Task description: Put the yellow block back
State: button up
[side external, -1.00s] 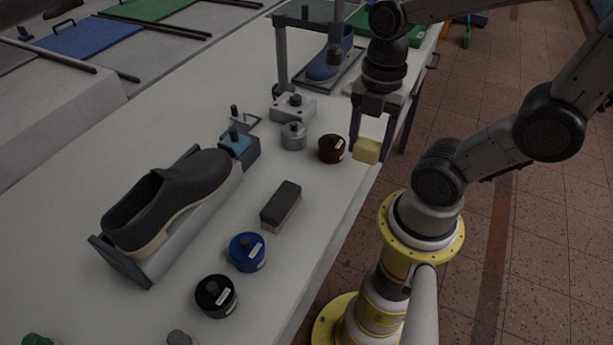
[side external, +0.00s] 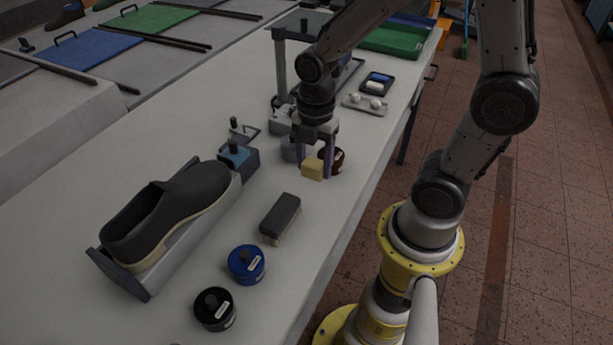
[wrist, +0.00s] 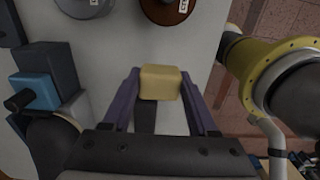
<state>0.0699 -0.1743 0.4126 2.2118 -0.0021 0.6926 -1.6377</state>
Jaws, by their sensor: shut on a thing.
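The small yellow block (side external: 313,169) is held between the two purple fingers of my gripper (side external: 315,168). In the wrist view the block (wrist: 160,83) sits between the fingertips of my gripper (wrist: 161,90), which is shut on it. The block is in front of the brown round tin (side external: 338,160) and the grey round tin (side external: 290,150), partly hiding them. I cannot tell exactly how high the block is above the table.
A dark brush (side external: 280,216) lies on the white table (side external: 255,310) nearer the camera. A dark shoe (side external: 165,212) on a stand is at left. A small tray with white pieces (side external: 366,104) lies at the back.

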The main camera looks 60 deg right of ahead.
aim_at(307, 188)
jog(key=shift+w+f, duration=0.85)
jog(key=shift+f, duration=0.15)
jog(key=shift+w+f, duration=0.1)
jog(key=shift+f, duration=1.55)
jog(key=shift+f, duration=0.1)
jog(key=o, duration=1.2)
